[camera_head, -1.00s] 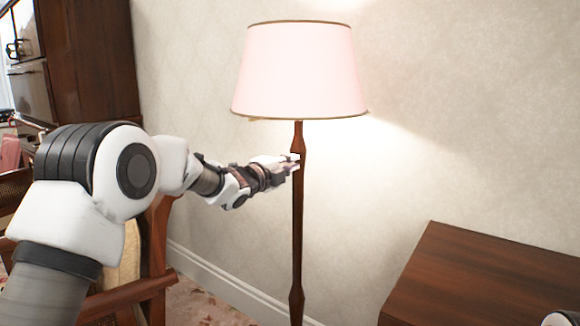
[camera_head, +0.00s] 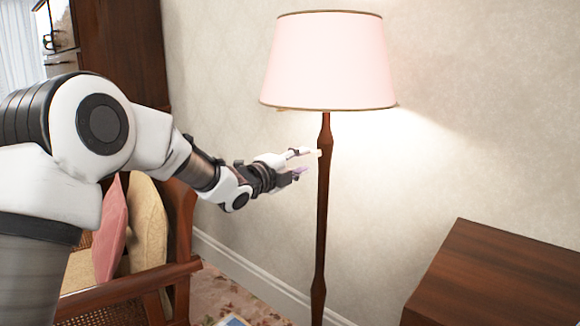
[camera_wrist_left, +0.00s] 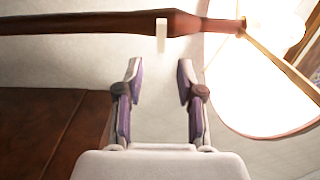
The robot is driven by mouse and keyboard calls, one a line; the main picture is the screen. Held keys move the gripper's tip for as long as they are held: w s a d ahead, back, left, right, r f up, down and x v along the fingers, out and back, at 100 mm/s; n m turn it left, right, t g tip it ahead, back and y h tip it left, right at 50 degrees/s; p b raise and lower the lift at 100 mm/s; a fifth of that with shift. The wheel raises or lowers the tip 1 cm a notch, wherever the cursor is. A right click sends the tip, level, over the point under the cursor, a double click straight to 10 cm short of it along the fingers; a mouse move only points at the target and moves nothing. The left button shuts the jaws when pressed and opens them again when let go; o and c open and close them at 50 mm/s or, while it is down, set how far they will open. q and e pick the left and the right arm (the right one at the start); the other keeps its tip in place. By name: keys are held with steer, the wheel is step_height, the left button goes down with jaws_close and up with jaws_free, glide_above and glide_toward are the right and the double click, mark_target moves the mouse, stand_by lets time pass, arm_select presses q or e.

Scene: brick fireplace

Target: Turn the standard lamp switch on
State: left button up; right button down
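The standard lamp has a pale pink shade (camera_head: 329,62) with a dark rim on a brown wooden pole (camera_head: 322,220). The shade glows and throws light on the wall; a bright bulb area shows inside it (camera_wrist_left: 270,60) in the left wrist view. A small pale switch (camera_head: 319,153) sticks out from the pole below the shade, also seen in the left wrist view (camera_wrist_left: 162,35). My left gripper (camera_head: 303,161) is open and empty, just left of the pole. In the left wrist view its fingertips (camera_wrist_left: 159,72) are spread apart, short of the switch. My right gripper is out of view.
A brown wooden cabinet or table (camera_head: 500,275) stands at the lower right. A wooden armchair (camera_head: 130,285) with pink and cream cushions is at the lower left, below my left arm. The patterned wall is close behind the lamp.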

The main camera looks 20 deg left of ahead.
arm_select(q)
steer(key=v, duration=0.5)
